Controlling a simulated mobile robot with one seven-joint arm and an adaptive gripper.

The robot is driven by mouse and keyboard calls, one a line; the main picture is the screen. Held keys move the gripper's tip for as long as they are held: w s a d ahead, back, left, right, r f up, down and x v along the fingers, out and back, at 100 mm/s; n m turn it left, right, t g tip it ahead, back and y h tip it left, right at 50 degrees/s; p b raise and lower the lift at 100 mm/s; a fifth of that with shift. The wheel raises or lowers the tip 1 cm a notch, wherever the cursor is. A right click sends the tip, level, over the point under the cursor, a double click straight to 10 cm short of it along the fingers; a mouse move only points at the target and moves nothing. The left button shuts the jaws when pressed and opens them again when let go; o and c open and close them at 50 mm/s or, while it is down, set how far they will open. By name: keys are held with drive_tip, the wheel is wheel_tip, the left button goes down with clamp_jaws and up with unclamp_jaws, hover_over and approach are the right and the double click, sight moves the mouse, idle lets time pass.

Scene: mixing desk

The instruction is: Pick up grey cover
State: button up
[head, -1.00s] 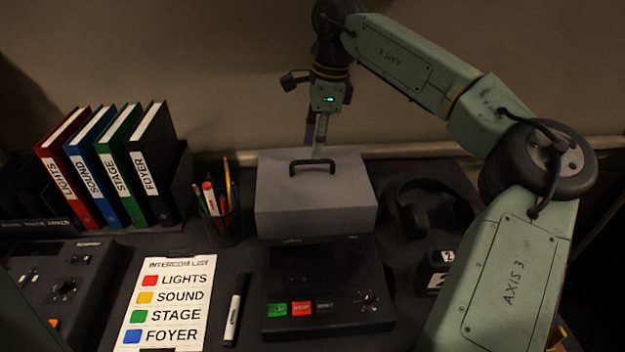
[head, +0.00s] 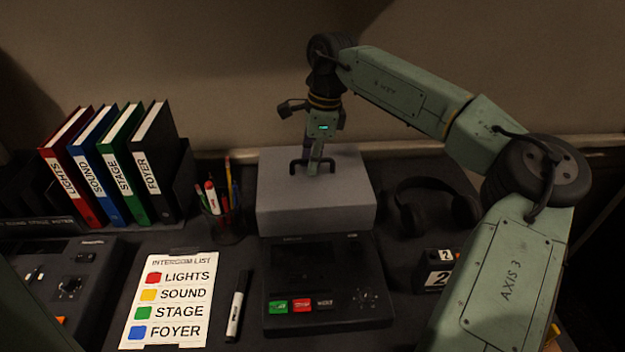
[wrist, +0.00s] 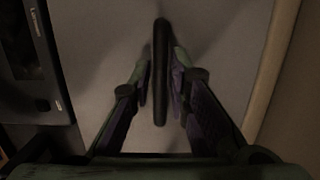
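The grey cover (head: 315,208) is a box-shaped lid with a dark bar handle (head: 294,166) on top. It sits at the back of the black console, against the desk's rear. My gripper (head: 314,170) points down at the handle from above. In the wrist view the handle (wrist: 160,70) runs between the two fingers of my gripper (wrist: 161,90), one finger on each side. Narrow gaps show between the fingers and the bar, so the gripper is open around it. The grey cover's top (wrist: 215,45) fills most of the wrist view.
The console (head: 325,290) with green and red buttons lies in front of the cover. A pen cup (head: 222,225) stands close on the left, headphones (head: 408,215) on the right. Binders (head: 155,165), an intercom list (head: 170,300) and a marker (head: 237,308) are further left.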

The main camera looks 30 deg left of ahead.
clamp_jaws()
idle(0.7)
